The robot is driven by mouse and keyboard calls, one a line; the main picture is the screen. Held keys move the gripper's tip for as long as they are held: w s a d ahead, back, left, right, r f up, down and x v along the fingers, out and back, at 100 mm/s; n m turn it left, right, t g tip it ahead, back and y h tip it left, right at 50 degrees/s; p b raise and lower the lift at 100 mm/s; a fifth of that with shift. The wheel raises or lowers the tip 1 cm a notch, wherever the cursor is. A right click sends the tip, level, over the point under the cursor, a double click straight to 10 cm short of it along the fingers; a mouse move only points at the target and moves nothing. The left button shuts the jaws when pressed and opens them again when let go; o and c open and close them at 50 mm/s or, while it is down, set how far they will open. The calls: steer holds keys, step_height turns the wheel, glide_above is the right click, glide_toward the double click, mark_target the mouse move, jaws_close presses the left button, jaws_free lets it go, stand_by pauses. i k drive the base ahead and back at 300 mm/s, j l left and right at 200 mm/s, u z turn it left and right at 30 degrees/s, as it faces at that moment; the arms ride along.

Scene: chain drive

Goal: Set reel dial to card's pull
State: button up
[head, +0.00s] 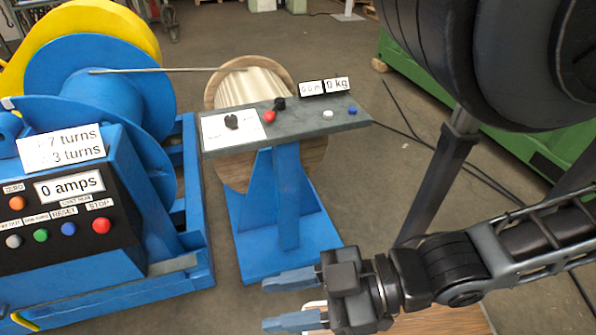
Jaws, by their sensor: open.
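A black dial knob (231,121) sits on a white marked plate (245,131) at the left of a grey panel on a blue stand. Its markings are too small to read.
The panel (350,116) also carries a black knob, red, white and blue buttons, and displays (337,85) reading 0.0 m and 0 kg. A cable (150,70) runs from the blue drum to a wooden reel (222,165). The winch console (70,220) reads 0 amps.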

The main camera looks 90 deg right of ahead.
mark_target(230, 120)
steer(key=z, duration=0.45)
steer(key=k+j+z, duration=0.1)
steer(key=z, duration=0.85)
steer(key=k+z, duration=0.1)
steer(key=z, duration=0.35)
steer(key=k+l+z, duration=0.15)
steer(key=k, duration=0.55)
steer(key=k+j, duration=0.05)
